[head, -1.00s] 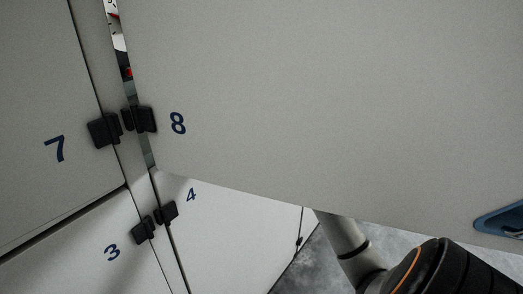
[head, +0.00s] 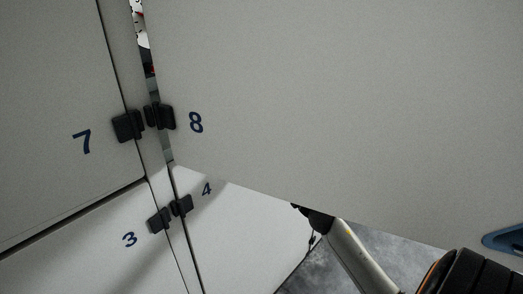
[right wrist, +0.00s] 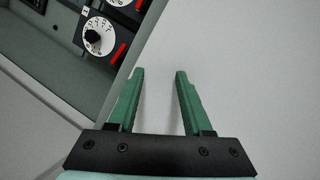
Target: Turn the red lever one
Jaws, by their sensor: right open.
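In the right wrist view, a red bar (right wrist: 117,53) lies slantwise beside a white numbered dial with a black knob (right wrist: 93,37) on a black panel at the upper left. Another red bar (right wrist: 140,5) is cut by the top edge beside a second dial. I cannot tell which of them is the red lever. My right gripper (right wrist: 158,72) has two green fingers, open and empty, in front of a pale panel, apart from the dials. In the head view the gripper is hidden. My left gripper is not in view.
A large pale door marked 8 (head: 330,110) fills most of the head view. Doors 7 (head: 50,130), 3 (head: 100,250) and 4 (head: 245,235) stand beside and below it, with black hinges (head: 128,126). Grey floor (head: 320,275) shows at the bottom.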

